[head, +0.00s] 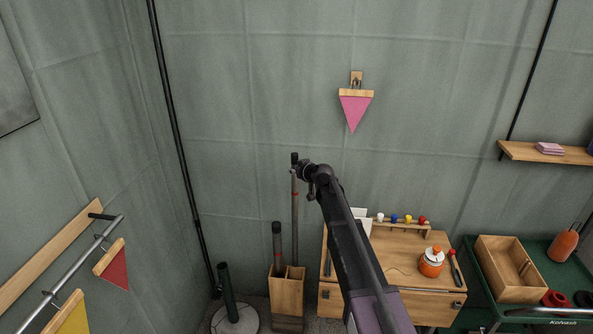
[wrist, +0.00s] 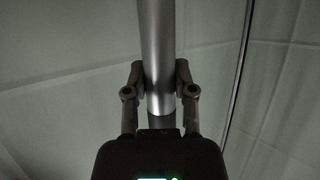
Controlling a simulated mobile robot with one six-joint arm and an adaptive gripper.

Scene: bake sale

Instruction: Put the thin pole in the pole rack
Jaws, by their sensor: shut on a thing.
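The thin pole (head: 295,215) is a grey, upright rod with a dark cap at its top and a red band. My gripper (head: 301,171) is shut on it near the top. In the wrist view the silver pole (wrist: 155,50) stands between the two fingers (wrist: 160,88). The pole rack (head: 286,292) is a wooden box with compartments on the floor. The pole's lower end meets the rack's right part in the head view; I cannot tell whether it is inside or behind. A thicker dark pole (head: 277,243) stands in the left compartment.
A wooden workbench (head: 395,258) with an orange jar (head: 431,262) stands right of the rack, partly behind my arm. A dark post on a round base (head: 234,319) stands to the left. A pink pennant (head: 355,108) hangs on the wall behind.

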